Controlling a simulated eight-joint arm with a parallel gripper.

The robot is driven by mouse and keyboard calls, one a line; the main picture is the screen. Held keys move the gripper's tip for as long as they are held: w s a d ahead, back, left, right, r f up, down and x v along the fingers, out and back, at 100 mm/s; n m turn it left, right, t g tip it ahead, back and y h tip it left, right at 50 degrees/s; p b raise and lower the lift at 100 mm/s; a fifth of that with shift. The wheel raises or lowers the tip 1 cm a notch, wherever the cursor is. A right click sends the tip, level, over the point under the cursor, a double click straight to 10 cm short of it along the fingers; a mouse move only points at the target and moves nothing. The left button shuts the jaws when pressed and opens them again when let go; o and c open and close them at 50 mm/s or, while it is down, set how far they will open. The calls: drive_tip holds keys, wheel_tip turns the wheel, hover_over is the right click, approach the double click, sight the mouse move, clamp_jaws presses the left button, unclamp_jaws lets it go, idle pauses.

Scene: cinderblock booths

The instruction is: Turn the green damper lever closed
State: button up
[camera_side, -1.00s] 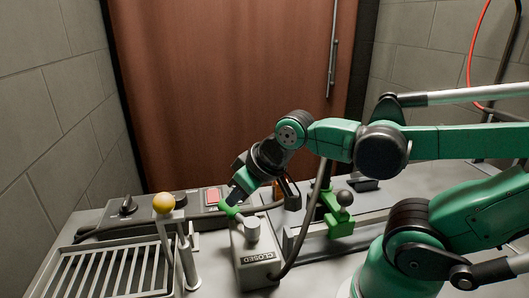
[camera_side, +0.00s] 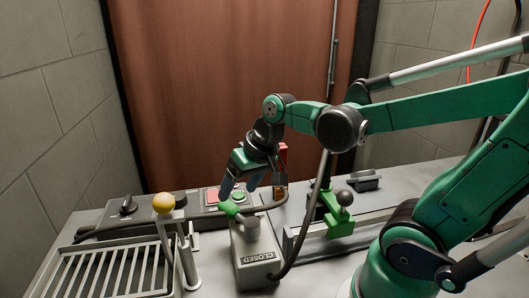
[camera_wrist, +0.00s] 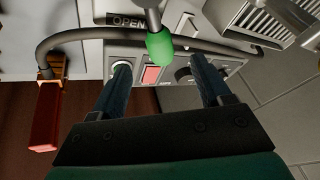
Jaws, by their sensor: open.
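The damper lever has a green grip (camera_side: 229,210) and sits on a pale grey box (camera_side: 252,250) marked CLOSED on its near face. In the side view the grip points back and left from the box. In the wrist view the green grip (camera_wrist: 159,46) hangs at top centre, beside an OPEN label (camera_wrist: 130,21). My gripper (camera_side: 238,192) is open and empty, fingers pointing down, just above and behind the grip. In the wrist view my two fingers (camera_wrist: 160,66) spread either side of the grip's line; whether they touch it cannot be told.
A yellow-knobbed lever (camera_side: 163,203) and a slatted grate (camera_side: 105,272) stand left. A control panel (camera_side: 130,209) with a red button lies behind. A black cable loops by the box. A red-handled part (camera_wrist: 45,115) is near.

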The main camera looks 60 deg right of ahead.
sight(232, 203)
drive_tip(key=shift+x, duration=2.65)
clamp_jaws()
